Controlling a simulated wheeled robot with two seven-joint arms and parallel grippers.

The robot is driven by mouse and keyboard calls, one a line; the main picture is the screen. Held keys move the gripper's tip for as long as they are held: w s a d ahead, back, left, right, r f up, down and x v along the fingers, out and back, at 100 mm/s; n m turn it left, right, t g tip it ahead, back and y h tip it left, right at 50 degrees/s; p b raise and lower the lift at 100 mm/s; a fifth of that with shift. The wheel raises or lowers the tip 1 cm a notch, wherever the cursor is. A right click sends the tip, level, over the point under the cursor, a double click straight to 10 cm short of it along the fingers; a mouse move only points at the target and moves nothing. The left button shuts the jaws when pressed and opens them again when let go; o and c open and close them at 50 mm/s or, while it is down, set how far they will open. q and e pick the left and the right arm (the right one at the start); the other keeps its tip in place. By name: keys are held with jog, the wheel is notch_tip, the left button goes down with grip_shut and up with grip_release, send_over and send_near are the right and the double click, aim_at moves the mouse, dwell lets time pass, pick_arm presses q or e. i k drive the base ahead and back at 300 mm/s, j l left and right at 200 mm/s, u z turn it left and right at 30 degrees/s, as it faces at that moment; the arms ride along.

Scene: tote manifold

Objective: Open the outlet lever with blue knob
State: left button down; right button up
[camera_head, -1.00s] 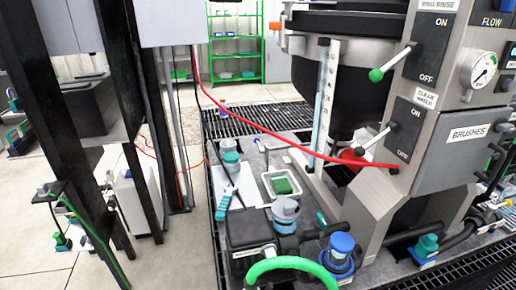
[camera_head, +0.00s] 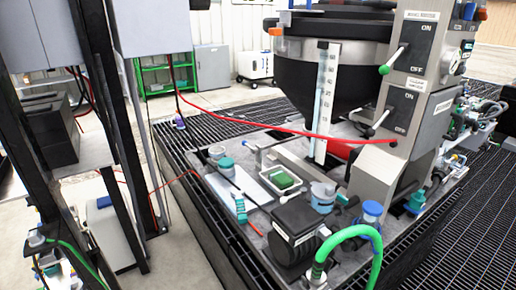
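Neither of my grippers is in view. On the grey control panel, an upper lever with a green knob (camera_head: 384,70) and a lower lever (camera_head: 370,132) sit beside ON/OFF labels. Which part is the outlet lever is not clear.
A red hose (camera_head: 270,127) crosses the plate to the panel. A green hose (camera_head: 350,233) arches at the front. A black hopper (camera_head: 320,80) stands behind. A white tray with a green block (camera_head: 282,180) lies on the plate. Dark posts (camera_head: 125,110) stand at left; dark grating surrounds the machine.

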aim_at(254, 150)
jog(key=i+j+z, duration=0.4)
jog(key=j, duration=0.25)
jog(key=i+j+z, duration=0.2)
jog(key=j, duration=0.15)
jog(key=j+z, duration=0.2)
jog(key=j, duration=0.15)
jog(key=i+j+z, duration=0.2)
jog(key=j, duration=0.2)
jog(key=k+l, duration=0.05)
jog(key=k, duration=0.05)
